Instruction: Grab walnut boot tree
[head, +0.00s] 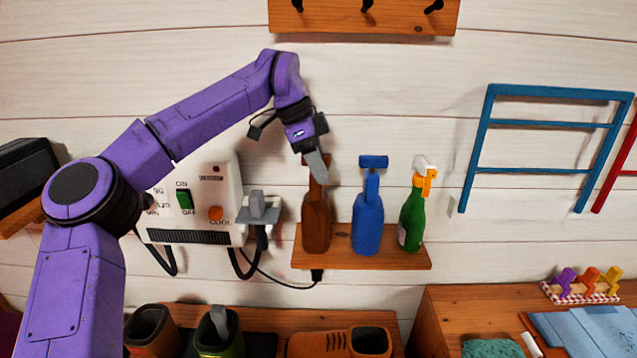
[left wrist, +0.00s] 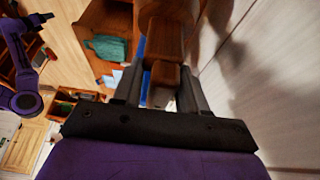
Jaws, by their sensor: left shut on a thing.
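The walnut boot tree (head: 316,228) is a dark brown wooden piece with a wide body and a narrow upper part. It stands at the left end of a small wall shelf (head: 362,258). My left gripper (head: 316,165) is at its upper part, with the fingers on either side. In the left wrist view the brown wood (left wrist: 163,74) sits between the two grey fingers of my left gripper (left wrist: 160,92), which is shut on it. My right arm shows small at the left edge of the left wrist view, with its gripper (left wrist: 44,18) too small to read.
A white control box (head: 195,195) hangs to the left. Boots (head: 150,328) and a brown shoe (head: 340,343) sit below.

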